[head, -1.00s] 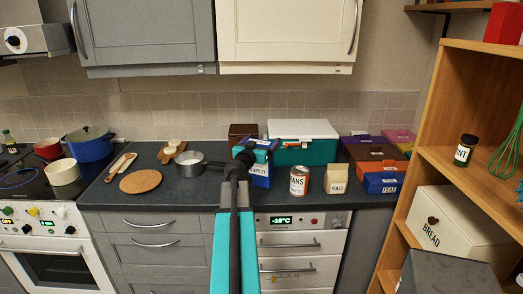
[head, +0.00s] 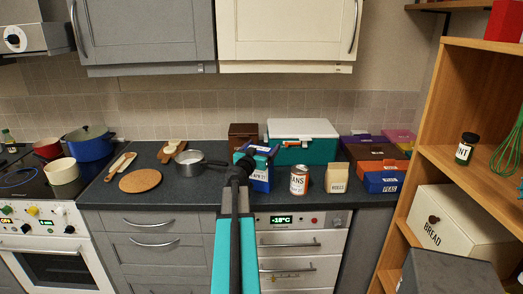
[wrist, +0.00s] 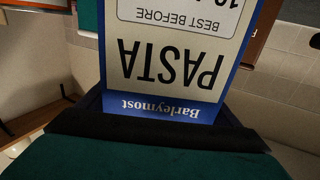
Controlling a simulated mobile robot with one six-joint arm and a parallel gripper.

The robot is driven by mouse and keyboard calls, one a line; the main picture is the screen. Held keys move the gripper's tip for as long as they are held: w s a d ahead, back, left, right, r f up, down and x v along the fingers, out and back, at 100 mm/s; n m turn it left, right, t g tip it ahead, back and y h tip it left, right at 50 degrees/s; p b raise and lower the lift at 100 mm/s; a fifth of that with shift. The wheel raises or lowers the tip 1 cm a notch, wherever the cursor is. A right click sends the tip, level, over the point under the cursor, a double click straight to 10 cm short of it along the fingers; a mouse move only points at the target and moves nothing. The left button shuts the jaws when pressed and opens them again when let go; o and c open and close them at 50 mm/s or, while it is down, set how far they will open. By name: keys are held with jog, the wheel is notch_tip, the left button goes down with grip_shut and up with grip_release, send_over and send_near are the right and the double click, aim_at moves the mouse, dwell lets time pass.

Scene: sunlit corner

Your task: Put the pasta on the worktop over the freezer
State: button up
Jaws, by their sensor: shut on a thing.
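The pasta is a blue box (head: 262,174) with a white label, upright at the worktop's middle in the head view. In the wrist view the pasta box (wrist: 175,60) fills the top centre, its "PASTA" lettering upside down. My gripper (head: 257,152) is shut on the upper part of the box. My arm hides part of its left side. The freezer (head: 290,240) is the white front with a "-18°C" display. The dark worktop (head: 318,201) runs over it. I cannot tell whether the box's base touches the worktop.
Right of the pasta stand a can (head: 299,181) and a tan packet (head: 337,178). Behind are a teal cool box (head: 304,152) with a white lid and a brown box (head: 242,136). Several coloured boxes (head: 383,182) crowd the right end. A saucepan (head: 190,163) stands left.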

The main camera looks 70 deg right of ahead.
jog(key=shift+f, duration=0.2)
dwell(0.4)
jog(key=o, duration=1.8)
jog(key=shift+o, duration=0.2)
jog(key=shift+r, duration=0.15)
jog(key=shift+r, duration=0.15)
jog(key=a+b, duration=0.2)
jog(key=a, duration=0.7)
jog(key=shift+a, duration=0.35)
jog(key=shift+w+a+b, duration=0.1)
jog(key=shift+b, duration=0.4)
